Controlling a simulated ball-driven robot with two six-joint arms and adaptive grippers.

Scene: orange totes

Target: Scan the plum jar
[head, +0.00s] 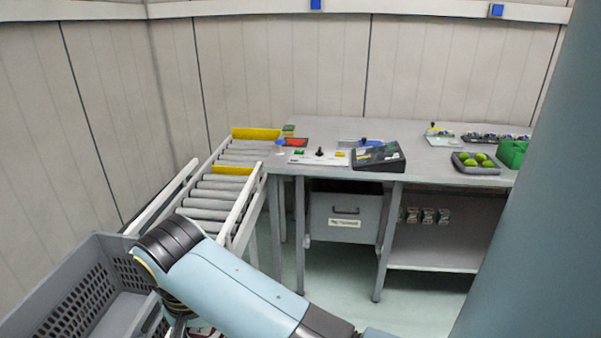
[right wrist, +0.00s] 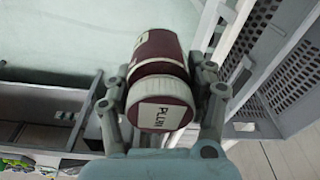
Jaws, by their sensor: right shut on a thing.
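The plum jar (right wrist: 160,60) shows in the right wrist view, dark maroon with a pale ribbed lid and a white label reading "PLUM" (right wrist: 160,117) toward the camera. My right gripper (right wrist: 163,85) is shut on it, one finger on each side, and the jar is tilted in the picture. A pale floor and grey furniture show behind it. In the head view, a light-blue arm of mine crosses the bottom, but its gripper is hidden. My left gripper is in neither view. A dark device with a screen (head: 378,156) lies on the grey bench (head: 330,128).
A roller conveyor (head: 212,190) with yellow bars runs up to the bench. A grey slatted crate (head: 60,290) stands at the lower left. The bench also holds a tray of green fruit (head: 476,162) and a green bin (head: 512,153). Floor before the bench is clear.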

